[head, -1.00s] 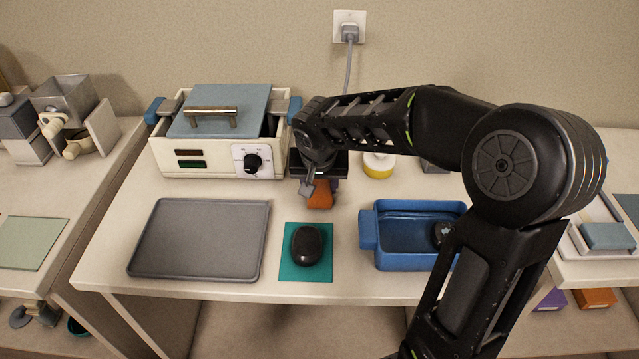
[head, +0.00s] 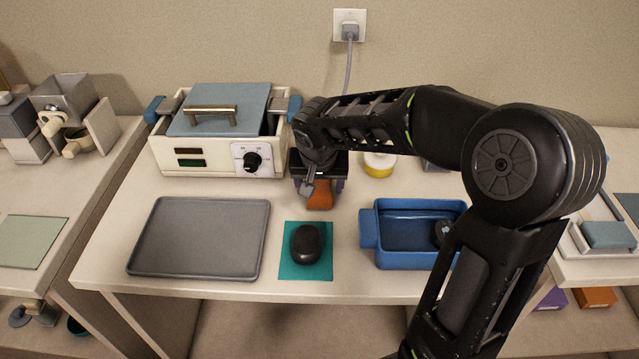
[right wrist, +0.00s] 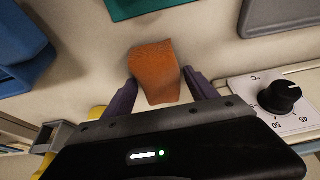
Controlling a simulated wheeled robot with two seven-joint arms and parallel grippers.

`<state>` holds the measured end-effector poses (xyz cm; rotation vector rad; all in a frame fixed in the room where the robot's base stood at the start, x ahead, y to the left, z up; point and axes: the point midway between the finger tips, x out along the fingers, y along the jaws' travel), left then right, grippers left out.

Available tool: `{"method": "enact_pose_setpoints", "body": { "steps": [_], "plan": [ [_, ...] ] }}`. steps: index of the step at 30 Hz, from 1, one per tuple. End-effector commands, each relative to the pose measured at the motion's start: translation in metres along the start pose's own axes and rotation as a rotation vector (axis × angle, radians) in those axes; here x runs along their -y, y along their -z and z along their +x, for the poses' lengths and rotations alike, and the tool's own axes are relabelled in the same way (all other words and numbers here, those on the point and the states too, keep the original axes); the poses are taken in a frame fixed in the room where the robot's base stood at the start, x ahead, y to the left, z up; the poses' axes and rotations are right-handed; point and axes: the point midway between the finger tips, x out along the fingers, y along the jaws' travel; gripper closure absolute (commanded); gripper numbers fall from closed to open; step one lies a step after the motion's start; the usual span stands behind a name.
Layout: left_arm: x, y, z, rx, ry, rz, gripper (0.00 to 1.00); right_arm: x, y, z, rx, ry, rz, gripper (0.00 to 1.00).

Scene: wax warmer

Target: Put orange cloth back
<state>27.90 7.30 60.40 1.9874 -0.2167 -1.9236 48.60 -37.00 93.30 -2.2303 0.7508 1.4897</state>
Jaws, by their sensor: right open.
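The orange cloth (head: 320,195) is on the table in front of the wax warmer, partly hidden by my right gripper in the head view. In the right wrist view the orange cloth (right wrist: 155,72) shows between the two purple fingers of my right gripper (right wrist: 153,95), its far end reaching beyond them. The right gripper is open, with a finger on each side of the cloth. I cannot tell if either finger touches it. My left gripper is not in view.
The wax warmer (head: 215,160) with its blue lid stands at left. A grey tray (head: 200,238), a teal mat (head: 306,272) with a dark rounded object (head: 307,244), and a blue basin (head: 395,264) line the front. A yellow-based jar (head: 378,168) stands behind.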

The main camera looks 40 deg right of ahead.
Motion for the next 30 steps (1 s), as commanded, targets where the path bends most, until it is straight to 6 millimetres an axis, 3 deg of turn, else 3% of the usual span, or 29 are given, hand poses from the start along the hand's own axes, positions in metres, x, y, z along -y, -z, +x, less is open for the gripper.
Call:
{"method": "enact_pose_setpoints", "body": {
  "steps": [7,21,30],
  "plan": [
    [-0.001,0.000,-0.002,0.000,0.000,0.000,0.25,0.001,0.002,-0.021,-0.004,0.002,0.002,0.33],
    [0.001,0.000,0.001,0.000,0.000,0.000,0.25,0.001,0.002,-0.111,-0.003,0.002,0.000,0.33],
    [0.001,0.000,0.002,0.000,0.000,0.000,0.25,0.000,0.001,-0.123,0.000,0.000,0.000,0.33]
  ]
}}
